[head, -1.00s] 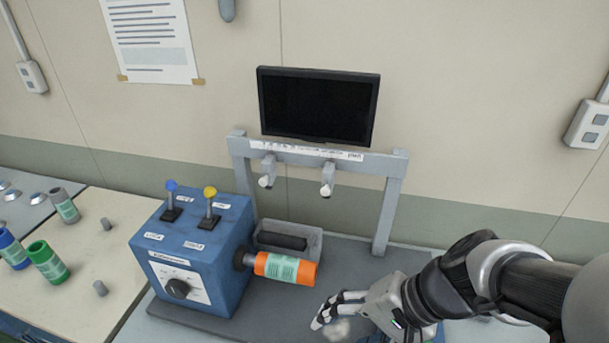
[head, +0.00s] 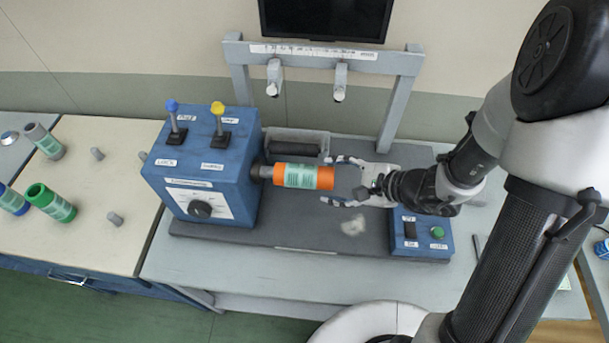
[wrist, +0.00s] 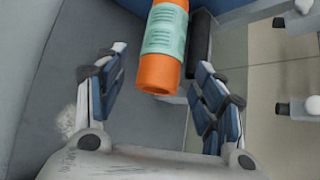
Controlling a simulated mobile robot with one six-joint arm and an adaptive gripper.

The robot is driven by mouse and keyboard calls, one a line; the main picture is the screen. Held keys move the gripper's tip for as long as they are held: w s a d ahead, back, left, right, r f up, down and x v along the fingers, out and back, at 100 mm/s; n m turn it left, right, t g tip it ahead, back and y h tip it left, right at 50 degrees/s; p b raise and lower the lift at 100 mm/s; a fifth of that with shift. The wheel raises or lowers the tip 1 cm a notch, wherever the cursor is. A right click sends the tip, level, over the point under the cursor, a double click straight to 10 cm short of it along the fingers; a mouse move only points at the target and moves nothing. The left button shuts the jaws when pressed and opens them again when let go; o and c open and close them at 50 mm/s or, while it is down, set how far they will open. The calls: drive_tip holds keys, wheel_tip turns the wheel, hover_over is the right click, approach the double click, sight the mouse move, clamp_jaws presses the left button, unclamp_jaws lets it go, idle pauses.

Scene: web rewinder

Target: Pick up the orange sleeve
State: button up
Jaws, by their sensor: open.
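The orange sleeve (head: 318,178) has a pale green printed label around its middle. It lies level on the dark spindle (head: 262,171) that sticks out of the right side of the blue machine box (head: 215,165). My gripper (head: 345,180) is open at the sleeve's free right end, with its fingers pointing left toward the box. In the wrist view the sleeve (wrist: 160,75) shows at the top, its near end just between or short of the open fingertips (wrist: 160,75). I cannot tell whether anything touches.
The box carries a blue and a yellow (head: 218,108) lever. A grey frame (head: 310,52) with two pegs stands behind. A small blue control box (head: 420,233) sits below my gripper to the right.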

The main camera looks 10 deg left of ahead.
sight(322, 179)
drive_tip(key=x, duration=0.5)
drive_tip(key=shift+b, duration=0.4)
drive_tip(key=x, duration=0.2)
drive_tip(key=b+x, duration=0.1)
drive_tip(key=x, duration=0.2)
drive_tip(key=shift+w+a+r, duration=0.1)
drive_tip(key=shift+a+r, duration=0.1)
drive_tip(key=shift+a, duration=0.15)
drive_tip(key=shift+c, duration=0.3)
drive_tip(key=c, duration=1.1)
drive_tip(key=shift+r, duration=0.2)
